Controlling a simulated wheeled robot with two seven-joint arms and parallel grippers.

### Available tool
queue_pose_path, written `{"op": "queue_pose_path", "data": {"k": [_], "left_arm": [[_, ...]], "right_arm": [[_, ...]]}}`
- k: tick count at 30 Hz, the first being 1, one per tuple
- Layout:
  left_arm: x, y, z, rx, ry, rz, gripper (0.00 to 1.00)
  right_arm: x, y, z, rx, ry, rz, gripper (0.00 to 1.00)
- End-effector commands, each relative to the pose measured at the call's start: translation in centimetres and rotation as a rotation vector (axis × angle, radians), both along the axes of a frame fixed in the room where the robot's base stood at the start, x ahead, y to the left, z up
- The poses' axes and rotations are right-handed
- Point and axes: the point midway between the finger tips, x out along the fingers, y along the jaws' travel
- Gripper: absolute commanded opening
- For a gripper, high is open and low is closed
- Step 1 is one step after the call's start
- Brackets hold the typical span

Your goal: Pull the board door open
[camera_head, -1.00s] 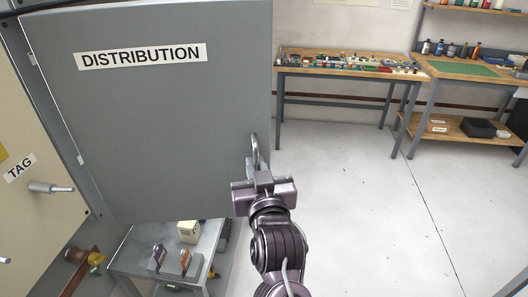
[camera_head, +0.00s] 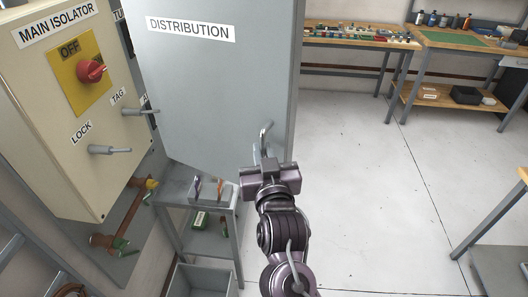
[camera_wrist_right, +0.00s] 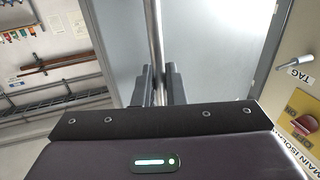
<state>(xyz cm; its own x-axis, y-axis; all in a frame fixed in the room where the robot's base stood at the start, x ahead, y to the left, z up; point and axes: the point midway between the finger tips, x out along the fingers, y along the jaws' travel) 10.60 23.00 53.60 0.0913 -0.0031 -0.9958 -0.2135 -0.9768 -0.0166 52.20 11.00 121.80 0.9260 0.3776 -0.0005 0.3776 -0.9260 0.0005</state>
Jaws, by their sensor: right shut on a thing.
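The grey board door (camera_head: 215,85) labelled DISTRIBUTION fills the upper middle of the head view. Its handle (camera_head: 265,135), a metal bar, is near the door's lower right edge. My right gripper (camera_head: 266,163) is at the handle's lower part, shut on it. In the right wrist view the handle (camera_wrist_right: 155,35) runs down between the two dark fingers (camera_wrist_right: 159,85), with the door (camera_wrist_right: 215,40) behind. The door's right side edge shows in the head view. My left gripper is not in view.
The cream main isolator box (camera_head: 60,120), with a red knob (camera_head: 90,71) and projecting pegs (camera_head: 108,150), stands left of the door. A small grey table (camera_head: 172,200) is below the door. Workbenches (camera_head: 345,38) stand at the back. The floor (camera_head: 360,180) to the right is clear.

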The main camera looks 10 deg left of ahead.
Motion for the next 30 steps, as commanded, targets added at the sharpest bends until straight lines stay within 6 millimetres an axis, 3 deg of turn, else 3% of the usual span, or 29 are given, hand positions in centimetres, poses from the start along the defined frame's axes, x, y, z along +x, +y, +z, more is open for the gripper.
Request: {"op": "queue_pose_path", "data": {"k": [4,13,14,17,26,30], "left_arm": [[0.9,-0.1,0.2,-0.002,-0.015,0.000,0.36],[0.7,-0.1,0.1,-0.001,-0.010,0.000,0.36],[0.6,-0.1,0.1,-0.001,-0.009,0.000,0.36],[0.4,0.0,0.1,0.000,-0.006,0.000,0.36],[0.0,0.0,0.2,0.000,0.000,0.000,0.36],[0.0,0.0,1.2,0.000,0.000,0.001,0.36]], "right_arm": [[-0.1,0.2,0.3,0.002,-0.006,0.005,0.00],[-0.1,0.2,0.3,0.004,-0.006,0.005,0.00],[-0.1,0.2,0.3,0.004,-0.006,0.005,0.14],[-0.1,0.2,0.2,0.003,-0.005,0.005,0.26],[-0.3,0.1,0.2,0.001,-0.002,0.003,0.26],[-1.8,-0.5,0.3,0.001,-0.001,0.004,0.26]]}}
